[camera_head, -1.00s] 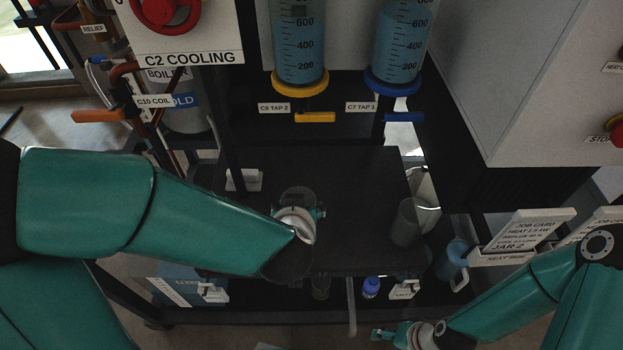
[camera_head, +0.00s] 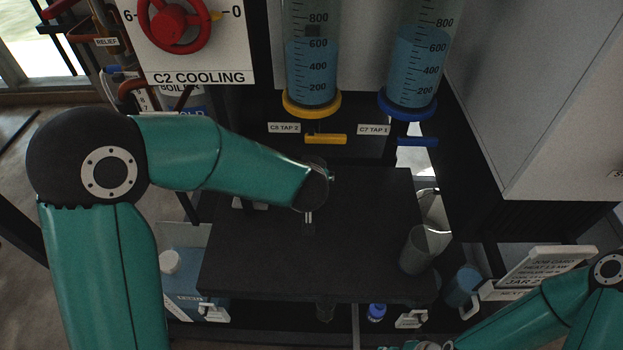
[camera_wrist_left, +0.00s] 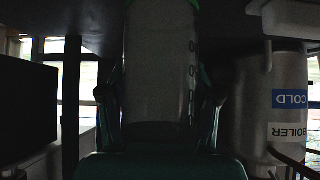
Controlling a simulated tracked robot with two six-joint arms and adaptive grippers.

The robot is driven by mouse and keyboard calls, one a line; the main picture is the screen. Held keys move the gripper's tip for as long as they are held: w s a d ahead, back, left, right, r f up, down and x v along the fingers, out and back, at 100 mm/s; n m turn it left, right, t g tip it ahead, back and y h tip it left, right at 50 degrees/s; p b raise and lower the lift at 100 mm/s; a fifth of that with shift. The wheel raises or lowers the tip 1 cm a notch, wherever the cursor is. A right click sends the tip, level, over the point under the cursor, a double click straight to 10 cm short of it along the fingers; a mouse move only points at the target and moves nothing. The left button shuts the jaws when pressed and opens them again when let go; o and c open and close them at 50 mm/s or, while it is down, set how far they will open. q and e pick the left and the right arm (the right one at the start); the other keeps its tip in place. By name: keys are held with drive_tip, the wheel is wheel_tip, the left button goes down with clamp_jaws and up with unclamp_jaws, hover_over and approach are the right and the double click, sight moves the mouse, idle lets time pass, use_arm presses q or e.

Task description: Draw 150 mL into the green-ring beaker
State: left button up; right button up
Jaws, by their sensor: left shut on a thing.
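The green-ring beaker (camera_wrist_left: 160,55) fills the middle of the left wrist view, with a strip of its green ring at the top edge. My left gripper (camera_wrist_left: 159,98) is shut on it, one finger on each side. In the head view my left wrist hides the beaker, below the yellow-ring cylinder (camera_head: 311,75). That cylinder holds blue liquid to somewhat above 600. The blue-ring cylinder (camera_head: 416,70) also holds blue liquid. The yellow tap handle (camera_head: 325,139) and blue tap handle (camera_head: 417,142) both lie sideways. My right gripper is mostly cut off at the bottom edge.
A dark bench top (camera_head: 270,265) lies below the taps, mostly clear. A grey beaker (camera_head: 418,250) stands at its right end. A blue mug (camera_head: 462,286) and a job card (camera_head: 548,268) are further right. A blue-capped bottle (camera_head: 376,312) sits below the front edge.

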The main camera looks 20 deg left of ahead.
use_arm(q)
drive_tip(key=shift+w+a, duration=0.15)
drive_tip(key=shift+w, duration=0.4)
drive_tip(key=f+b, duration=0.1)
drive_tip(key=f, duration=0.1)
drive_tip(key=f+b, duration=0.1)
drive_tip(key=shift+w+a+f+b, duration=0.1)
drive_tip(key=shift+w+f+b, duration=0.2)
drive_tip(key=shift+f, duration=0.1)
drive_tip(key=shift+r, duration=0.15)
drive_tip(key=o, duration=1.4)
drive_tip(key=shift+c, duration=0.2)
